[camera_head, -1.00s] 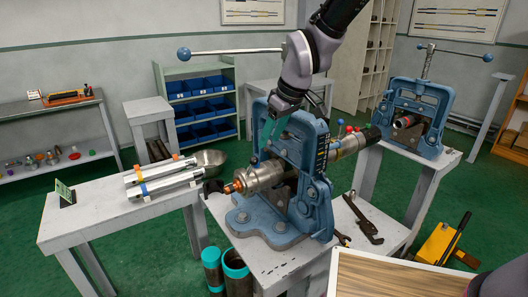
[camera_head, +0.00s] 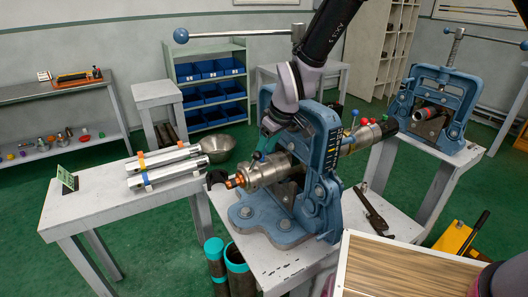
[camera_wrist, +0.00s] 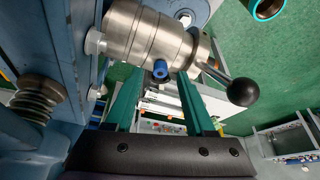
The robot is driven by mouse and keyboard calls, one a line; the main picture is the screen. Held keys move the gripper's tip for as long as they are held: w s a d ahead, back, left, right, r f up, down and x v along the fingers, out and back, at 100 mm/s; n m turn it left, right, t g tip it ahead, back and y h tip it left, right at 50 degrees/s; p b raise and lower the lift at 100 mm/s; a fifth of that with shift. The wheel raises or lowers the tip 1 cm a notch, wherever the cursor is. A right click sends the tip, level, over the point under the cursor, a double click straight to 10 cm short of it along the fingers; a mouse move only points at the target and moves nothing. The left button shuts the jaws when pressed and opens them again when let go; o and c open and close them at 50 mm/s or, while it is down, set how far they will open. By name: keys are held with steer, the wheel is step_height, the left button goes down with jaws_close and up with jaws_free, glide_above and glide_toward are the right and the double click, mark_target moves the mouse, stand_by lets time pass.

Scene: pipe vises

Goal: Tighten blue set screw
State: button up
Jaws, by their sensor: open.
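The blue set screw (camera_wrist: 160,69) sticks out of a silver collar (camera_wrist: 145,35) in the wrist view. In the head view the screw (camera_head: 257,156) is small, on the near end of the steel cylinder (camera_head: 262,172) held in the blue pipe vise (camera_head: 328,150). My gripper (camera_wrist: 160,80) is open, with its teal fingers on either side of the screw, which shows between the tips. I cannot tell whether a finger touches it. In the head view my gripper (camera_head: 264,146) comes down from above, beside the vise frame.
A black ball-ended lever (camera_wrist: 242,92) sticks out beside the right finger. The vise frame stands close on the left in the wrist view. A wrench (camera_head: 371,210) lies on the vise table. Silver bars (camera_head: 165,165) lie on the left bench. Another vise (camera_head: 440,105) stands behind right.

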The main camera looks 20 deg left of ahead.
steer(key=shift+w+a+f, duration=0.1)
steer(key=shift+a+f, duration=0.2)
steer(key=shift+f, duration=0.35)
jaws_close()
steer(key=shift+s+m+t, duration=0.2)
steer(key=shift+m+t, duration=0.1)
steer(key=shift+m, duration=0.9)
